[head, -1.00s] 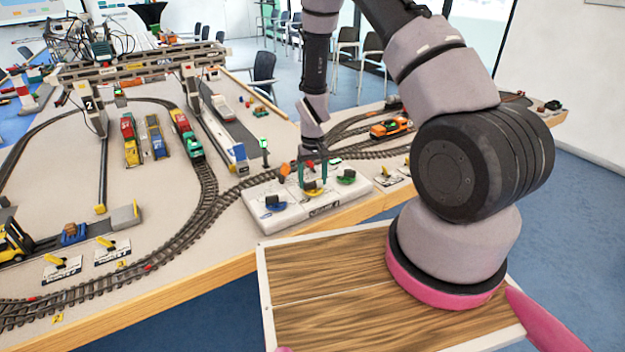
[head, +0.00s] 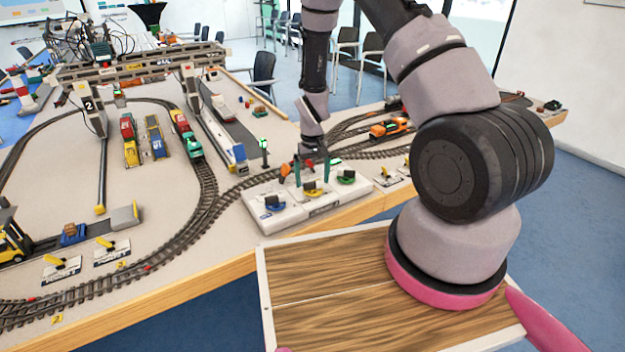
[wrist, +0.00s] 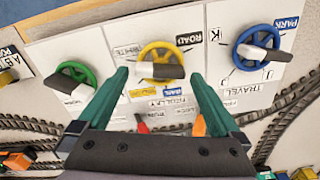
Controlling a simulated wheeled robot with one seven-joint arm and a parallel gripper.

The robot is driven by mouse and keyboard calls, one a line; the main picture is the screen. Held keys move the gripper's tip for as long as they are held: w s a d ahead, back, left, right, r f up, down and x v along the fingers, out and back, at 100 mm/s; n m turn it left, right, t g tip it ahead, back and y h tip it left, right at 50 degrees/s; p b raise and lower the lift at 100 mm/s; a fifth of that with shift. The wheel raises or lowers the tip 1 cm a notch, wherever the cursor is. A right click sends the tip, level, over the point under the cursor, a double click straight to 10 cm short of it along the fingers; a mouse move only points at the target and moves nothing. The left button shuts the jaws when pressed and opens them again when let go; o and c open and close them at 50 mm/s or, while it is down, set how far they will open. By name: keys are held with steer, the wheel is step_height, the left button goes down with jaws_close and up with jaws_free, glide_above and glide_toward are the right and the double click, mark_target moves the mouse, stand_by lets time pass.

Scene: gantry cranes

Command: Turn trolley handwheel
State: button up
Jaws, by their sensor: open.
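The control box (head: 262,222) at the table edge carries three handwheels. The yellow handwheel (head: 312,190) is in the middle, with what reads as a trolley label; it also shows in the wrist view (wrist: 148,55) with its dark and grey grip lying across it. The blue handwheel (head: 272,204), labelled travel, is at the left in the head view. The green handwheel (head: 346,178) is at the right there. My gripper (head: 311,181) is over the yellow wheel. In the wrist view its green fingers (wrist: 160,74) are open with nothing between them, one tip toward each side of that wheel.
Curved train tracks (head: 208,200) run beside the box. The gantry crane (head: 145,65) stands farther back. An orange vehicle (head: 388,127) is on the track to the right. Two small yellow levers (head: 62,265) are at the left front.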

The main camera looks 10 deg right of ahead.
step_height(320, 180, up, 10)
stand_by(0.4)
steer(key=shift+r, duration=0.1)
stand_by(1.0)
